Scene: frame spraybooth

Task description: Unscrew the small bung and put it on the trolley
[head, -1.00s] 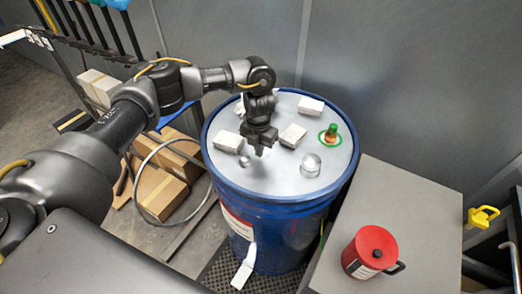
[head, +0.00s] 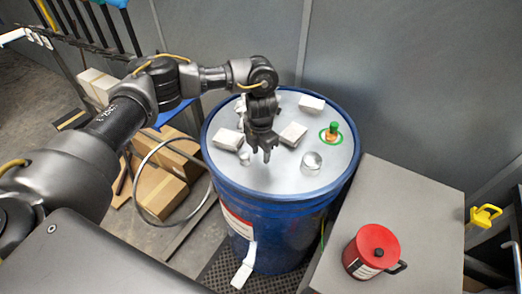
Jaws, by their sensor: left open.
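A blue drum (head: 265,215) with a pale grey lid stands in the middle of the head view. A small silvery bung (head: 245,158) sits at the lid's left-front part, and a larger silver bung (head: 312,162) is at the right front. My left gripper (head: 266,157) points down over the lid, open and empty, just right of the small bung and apart from it in the picture. Its exact height above the lid is hard to tell. A grey flat top (head: 420,205), perhaps the trolley, stands right of the drum. My right gripper is not in view.
Several white blocks (head: 292,134) lie on the lid around the gripper. Cardboard boxes (head: 160,190) and a hose lie left.

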